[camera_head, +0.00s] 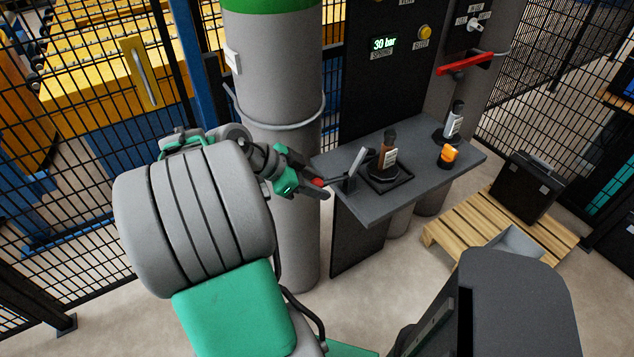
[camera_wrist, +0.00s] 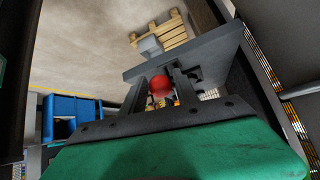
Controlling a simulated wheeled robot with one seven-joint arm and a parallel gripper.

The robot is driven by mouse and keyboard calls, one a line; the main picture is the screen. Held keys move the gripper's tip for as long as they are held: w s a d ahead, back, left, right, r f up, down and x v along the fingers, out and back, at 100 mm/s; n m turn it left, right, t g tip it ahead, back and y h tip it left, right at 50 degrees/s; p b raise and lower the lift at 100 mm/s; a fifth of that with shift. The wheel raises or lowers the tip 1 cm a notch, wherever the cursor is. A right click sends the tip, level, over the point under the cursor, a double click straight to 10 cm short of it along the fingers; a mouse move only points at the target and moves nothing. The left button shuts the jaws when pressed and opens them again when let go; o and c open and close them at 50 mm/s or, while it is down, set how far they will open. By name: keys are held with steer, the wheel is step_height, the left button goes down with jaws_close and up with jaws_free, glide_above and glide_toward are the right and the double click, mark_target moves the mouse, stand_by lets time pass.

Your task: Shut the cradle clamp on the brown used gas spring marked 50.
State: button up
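The brown gas spring (camera_head: 388,152) with a white label stands upright in a dark square cradle (camera_head: 378,188) on the grey bench; its marking is too small to read. The clamp (camera_head: 355,168), a pale plate on a dark hinge, stands raised and tilted at the cradle's left, apart from the spring. A red grip (camera_head: 318,182) shows at the clamp's left side. My gripper (camera_head: 316,184) is at the bench's left edge with its fingers apart around the red grip. The wrist view shows the red grip (camera_wrist: 160,86) between the fingers; contact is unclear.
A second, grey spring (camera_head: 453,120) stands at the back right of the bench (camera_head: 420,185), with an orange object (camera_head: 448,155) in front. A red handle (camera_head: 465,63) is above. A grey column (camera_head: 280,90) stands behind my gripper. A pallet (camera_head: 480,230) holds a black case (camera_head: 525,187).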

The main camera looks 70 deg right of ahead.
jaws_close()
stand_by(0.9)
